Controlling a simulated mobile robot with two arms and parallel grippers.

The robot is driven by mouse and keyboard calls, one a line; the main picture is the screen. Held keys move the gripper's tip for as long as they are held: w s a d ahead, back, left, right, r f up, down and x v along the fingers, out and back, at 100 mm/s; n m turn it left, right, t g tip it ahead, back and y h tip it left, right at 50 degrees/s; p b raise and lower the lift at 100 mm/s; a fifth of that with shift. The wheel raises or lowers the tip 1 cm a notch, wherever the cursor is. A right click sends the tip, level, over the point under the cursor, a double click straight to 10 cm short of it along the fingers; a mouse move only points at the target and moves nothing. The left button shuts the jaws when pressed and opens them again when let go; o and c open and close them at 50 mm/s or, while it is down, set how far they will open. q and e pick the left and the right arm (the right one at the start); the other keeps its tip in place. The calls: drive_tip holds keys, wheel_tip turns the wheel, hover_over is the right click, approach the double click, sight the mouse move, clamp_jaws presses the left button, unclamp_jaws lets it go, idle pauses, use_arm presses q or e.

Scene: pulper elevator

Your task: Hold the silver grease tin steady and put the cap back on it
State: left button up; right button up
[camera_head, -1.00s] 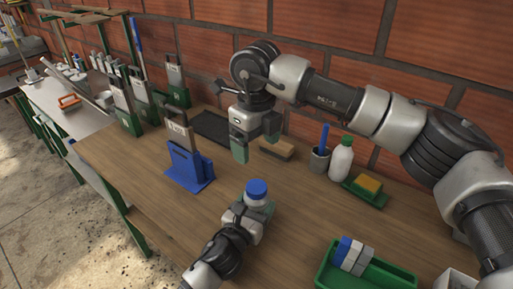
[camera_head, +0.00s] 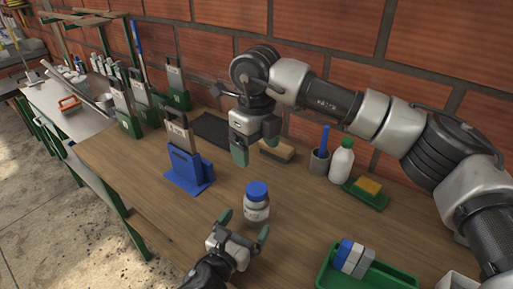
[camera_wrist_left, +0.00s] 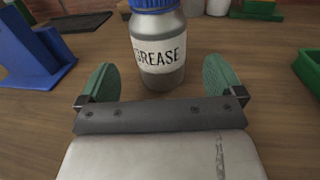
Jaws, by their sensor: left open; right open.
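The silver grease tin (camera_head: 256,207) stands upright on the wooden bench, with its blue cap (camera_head: 257,190) seated on top. In the left wrist view the tin (camera_wrist_left: 158,52) shows a white label reading GREASE, and the cap (camera_wrist_left: 152,4) is cut off by the top edge. My left gripper (camera_head: 243,224) is open just in front of the tin, its green fingers apart and not touching it. My right gripper (camera_head: 256,142) is open and empty, above the bench behind the tin.
A blue holder (camera_head: 187,170) stands left of the tin. A green tray (camera_head: 365,274) with blue and grey blocks lies at the front right. Bench around the tin is clear.

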use_arm(q)
drive_tip(key=v, duration=0.4)
drive_tip(key=shift+s+a, duration=0.15)
drive_tip(key=shift+s, duration=0.05)
